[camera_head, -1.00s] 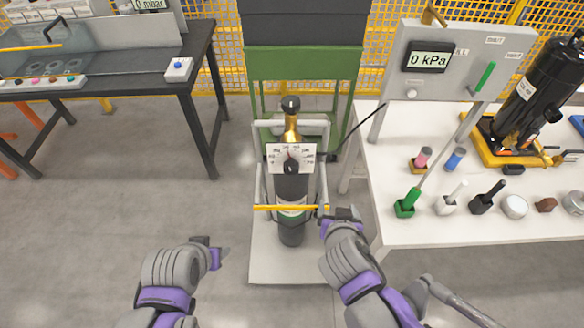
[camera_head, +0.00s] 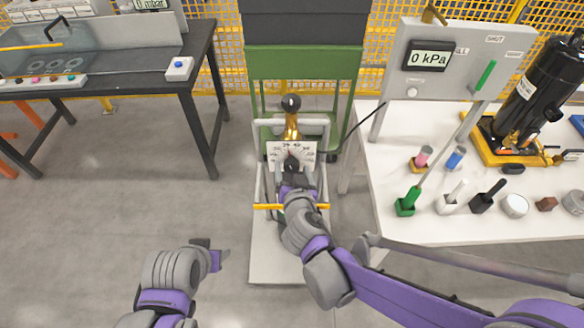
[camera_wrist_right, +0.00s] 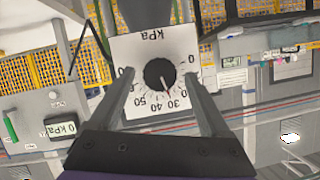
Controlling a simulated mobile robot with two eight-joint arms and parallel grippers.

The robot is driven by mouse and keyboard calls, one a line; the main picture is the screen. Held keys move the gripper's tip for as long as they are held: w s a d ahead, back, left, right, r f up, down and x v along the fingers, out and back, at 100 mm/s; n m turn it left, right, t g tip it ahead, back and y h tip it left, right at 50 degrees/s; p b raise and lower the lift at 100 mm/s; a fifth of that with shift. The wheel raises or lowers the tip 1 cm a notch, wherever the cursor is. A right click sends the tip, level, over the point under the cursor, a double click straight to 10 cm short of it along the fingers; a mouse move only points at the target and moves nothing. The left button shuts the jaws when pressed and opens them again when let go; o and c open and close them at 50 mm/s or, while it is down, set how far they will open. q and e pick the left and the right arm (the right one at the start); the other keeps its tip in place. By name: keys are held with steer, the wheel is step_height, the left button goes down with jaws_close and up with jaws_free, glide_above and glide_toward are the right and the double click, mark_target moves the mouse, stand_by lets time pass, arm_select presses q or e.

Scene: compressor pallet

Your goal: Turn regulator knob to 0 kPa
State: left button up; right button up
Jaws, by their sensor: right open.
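In the head view my right gripper (camera_head: 292,178) hides the bottle's body. My left gripper (camera_head: 216,256) is low at left, away from the bottle.
A white table (camera_head: 430,232) with a gauge panel (camera_head: 400,75) reading 0 kPa is at right. A dark bench (camera_head: 165,75) is at left.

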arm_select(q)
steer(key=shift+f, duration=0.1)
arm_select(e)
steer(key=shift+x, duration=0.9)
steer(key=shift+c, duration=0.2)
jaws_close()
